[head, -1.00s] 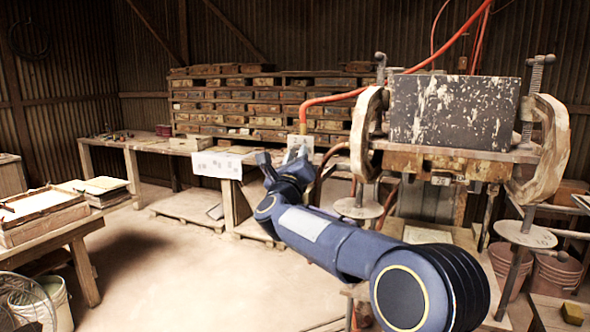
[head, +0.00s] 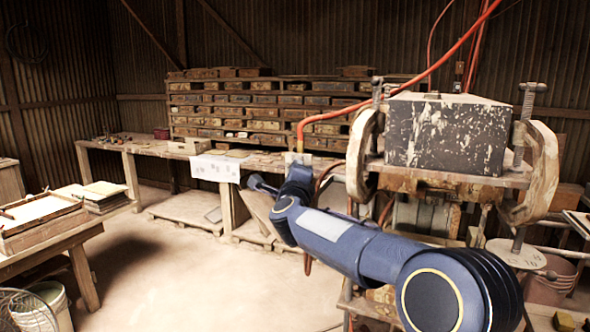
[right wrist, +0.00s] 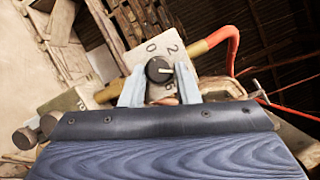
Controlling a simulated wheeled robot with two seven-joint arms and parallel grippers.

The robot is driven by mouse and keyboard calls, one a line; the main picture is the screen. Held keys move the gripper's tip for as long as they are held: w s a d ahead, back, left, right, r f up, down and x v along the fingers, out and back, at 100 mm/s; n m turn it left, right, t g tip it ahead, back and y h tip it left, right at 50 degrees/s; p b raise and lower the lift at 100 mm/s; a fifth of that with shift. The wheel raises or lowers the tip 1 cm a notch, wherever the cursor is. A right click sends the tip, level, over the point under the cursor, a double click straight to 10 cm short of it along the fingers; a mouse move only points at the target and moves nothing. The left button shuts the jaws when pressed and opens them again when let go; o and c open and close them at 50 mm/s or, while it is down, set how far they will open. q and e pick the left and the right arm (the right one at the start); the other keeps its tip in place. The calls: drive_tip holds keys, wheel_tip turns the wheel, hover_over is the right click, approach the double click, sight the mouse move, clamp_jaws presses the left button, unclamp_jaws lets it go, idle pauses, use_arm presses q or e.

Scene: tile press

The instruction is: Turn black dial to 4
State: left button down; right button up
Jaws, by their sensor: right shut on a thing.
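The black dial (right wrist: 159,70) sits on a pale plate (right wrist: 137,57) in the right wrist view. The numbers 0, 2 and, partly covered, 6 show around it; I cannot see a 4. The dial's white mark points right, towards the right-hand finger. My right gripper (right wrist: 160,88) is shut on the dial, one pale finger on each side. In the head view my right gripper (head: 264,185) is small at the arm's far end, and the dial cannot be made out. My left gripper is not in view.
An orange hose (head: 345,107) runs down near my right wrist. The press (head: 450,180) with its speckled dark block (head: 445,133) stands to the right, close to my arm. A workbench (head: 130,148) and shelves (head: 250,103) are behind. The floor at left centre is clear.

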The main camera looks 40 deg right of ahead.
idle(0.4)
drive_tip(key=o, duration=1)
drive_tip(key=shift+c, duration=0.2)
drive_tip(key=r+b+v, duration=0.1)
drive_tip(key=b+v, duration=0.1)
drive_tip(key=v, duration=0.5)
drive_tip(key=shift+s+a+f, duration=0.25)
drive_tip(key=shift+s+f, duration=0.1)
drive_tip(key=shift+f, duration=0.15)
